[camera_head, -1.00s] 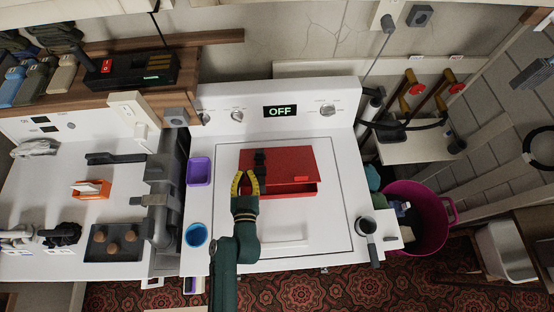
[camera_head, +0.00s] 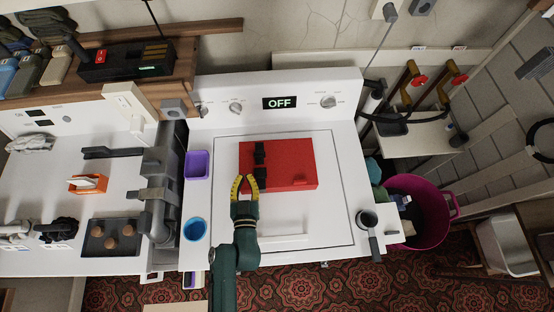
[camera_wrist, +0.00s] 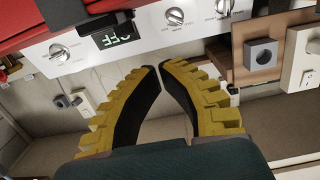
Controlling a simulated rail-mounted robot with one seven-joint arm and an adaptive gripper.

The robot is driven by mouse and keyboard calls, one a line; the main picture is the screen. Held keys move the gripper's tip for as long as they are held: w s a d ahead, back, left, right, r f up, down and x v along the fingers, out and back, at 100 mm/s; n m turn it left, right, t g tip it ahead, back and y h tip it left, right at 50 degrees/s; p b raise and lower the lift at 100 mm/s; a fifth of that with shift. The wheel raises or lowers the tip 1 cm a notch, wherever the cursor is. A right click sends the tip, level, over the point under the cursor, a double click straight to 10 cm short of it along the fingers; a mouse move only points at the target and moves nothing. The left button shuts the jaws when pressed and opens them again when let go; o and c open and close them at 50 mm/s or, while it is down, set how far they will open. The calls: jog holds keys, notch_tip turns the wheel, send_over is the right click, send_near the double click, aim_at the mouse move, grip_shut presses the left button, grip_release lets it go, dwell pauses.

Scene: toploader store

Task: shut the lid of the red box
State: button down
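The red box (camera_head: 290,162) lies on the white square lid of the top-loading machine. In the head view its lid looks flat and down, with no dark gap visible along the front edge. Two black straps or hinges show on its left part. My gripper (camera_head: 244,178) is just left of the box, by its front left corner. Whether it touches the box I cannot tell. In the wrist view my gripper (camera_wrist: 161,68) has its yellow and black fingertips almost together, with nothing between them. Part of the red box (camera_wrist: 20,20) shows at the upper left there.
A purple container (camera_head: 198,165) and a blue cup (camera_head: 195,230) stand left of the machine's lid. A grey-handled cup (camera_head: 368,220) stands at the right edge. The control panel reads OFF (camera_head: 280,103). The machine top in front of the box is clear.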

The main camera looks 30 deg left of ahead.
jog(key=v, duration=0.2)
jog(key=r+p+v, duration=0.1)
jog(key=v, duration=0.1)
dwell(0.3)
jog(key=v, duration=1.2)
